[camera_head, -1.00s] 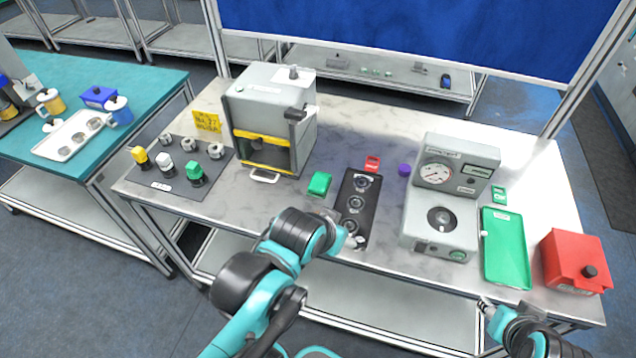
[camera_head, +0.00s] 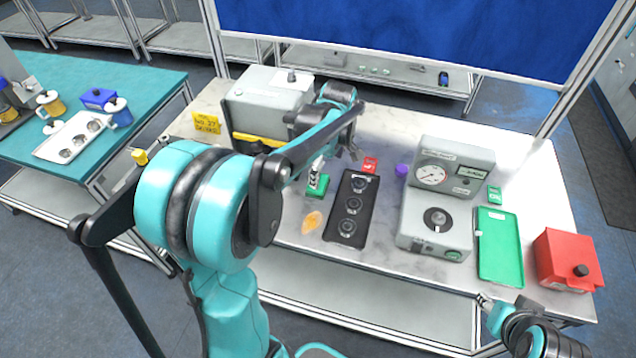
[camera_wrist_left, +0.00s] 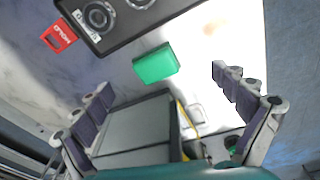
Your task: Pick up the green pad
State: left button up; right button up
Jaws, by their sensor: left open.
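The green pad (camera_head: 319,188) is a small block on the marble table, left of the black panel with round fittings (camera_head: 352,208). My left gripper (camera_head: 336,166) is open just above and behind it, with one finger partly covering it in the head view. In the left wrist view the green pad (camera_wrist_left: 155,65) lies whole and clear, ahead of the open fingertips (camera_wrist_left: 161,82), with nothing between them. My right gripper (camera_head: 486,302) shows only in part at the bottom right, and its jaw state is unclear.
The grey box machine (camera_head: 265,100) stands close behind my left arm. A red HOLD card (camera_head: 370,165) and purple knob (camera_head: 402,170) lie to the right, then the gauge machine (camera_head: 440,205), green tray (camera_head: 490,262) and red box (camera_head: 568,262). An orange patch (camera_head: 312,222) shows on the table.

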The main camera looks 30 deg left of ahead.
aim_at(321, 183)
pick_arm(q)
jog(key=w+a+f+n, duration=0.1)
jog(key=w+a+f+n+g, duration=0.1)
jog(key=n, duration=0.1)
jog(key=shift+a+f, duration=0.25)
jog(key=shift+f, duration=0.1)
jog(key=f, duration=0.2)
jog(key=shift+a+f+b, duration=0.2)
jog(key=shift+f+b, duration=0.1)
jog(key=shift+b, duration=0.05)
jog(key=f+b, duration=0.1)
jog(key=f, duration=0.1)
jog(key=a+f+b, duration=0.1)
jog(key=f, duration=0.1)
jog(key=shift+w+f, duration=0.1)
jog(key=shift+w, duration=0.05)
jog(key=shift+f, duration=0.45)
jog(key=shift+r, duration=0.1)
jog(key=shift+c, duration=0.9)
jog(key=c, duration=1.3)
jog(key=shift+o, duration=0.2)
jog(key=shift+r, duration=0.15)
